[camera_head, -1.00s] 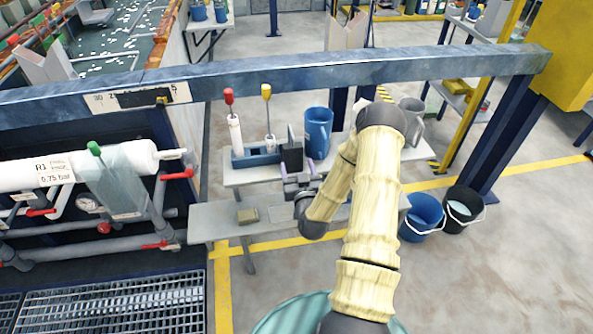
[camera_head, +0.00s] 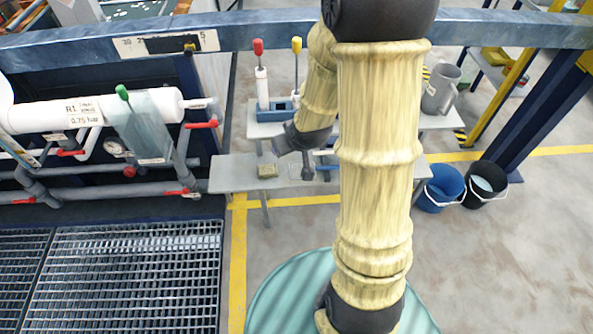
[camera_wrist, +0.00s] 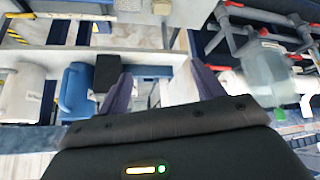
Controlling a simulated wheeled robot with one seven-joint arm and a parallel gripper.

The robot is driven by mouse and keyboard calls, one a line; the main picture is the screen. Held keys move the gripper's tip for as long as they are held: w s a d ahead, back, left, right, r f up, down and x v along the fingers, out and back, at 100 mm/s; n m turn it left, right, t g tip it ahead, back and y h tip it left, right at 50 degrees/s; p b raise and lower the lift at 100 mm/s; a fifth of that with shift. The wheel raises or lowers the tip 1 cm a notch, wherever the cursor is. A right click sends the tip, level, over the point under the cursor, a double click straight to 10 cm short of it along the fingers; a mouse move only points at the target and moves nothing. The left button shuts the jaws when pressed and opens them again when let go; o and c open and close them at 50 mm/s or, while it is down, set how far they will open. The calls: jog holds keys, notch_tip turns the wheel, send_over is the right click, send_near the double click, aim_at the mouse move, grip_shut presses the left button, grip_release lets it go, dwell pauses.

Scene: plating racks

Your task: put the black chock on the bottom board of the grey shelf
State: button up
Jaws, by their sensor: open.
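The black chock (camera_wrist: 107,72) shows in the wrist view as a dark block on the pale upper board (camera_wrist: 140,62) of the grey shelf, beside the blue jug (camera_wrist: 75,90). My gripper (camera_wrist: 160,73) is open, with nothing between its fingers. The chock lies just left of the left fingertip in that picture, outside the jaws; I cannot tell the gap in depth.
A tan block (camera_head: 268,170) lies on the bottom board, whose left part is bare. A blue stand (camera_head: 272,112) with red-topped and yellow-topped pieces and a grey jug (camera_head: 440,88) are on the upper board. A blue beam (camera_head: 270,27) crosses behind. Buckets (camera_head: 441,188) stand right.

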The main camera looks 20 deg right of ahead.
jog(key=s+a+r+g, duration=0.1)
jog(key=s+r+g, duration=0.1)
jog(key=s, duration=0.4)
jog(key=s+a+r+m+g, duration=0.1)
jog(key=s+a+r+g, duration=0.1)
jog(key=s, duration=0.4)
jog(key=shift+v, duration=0.75)
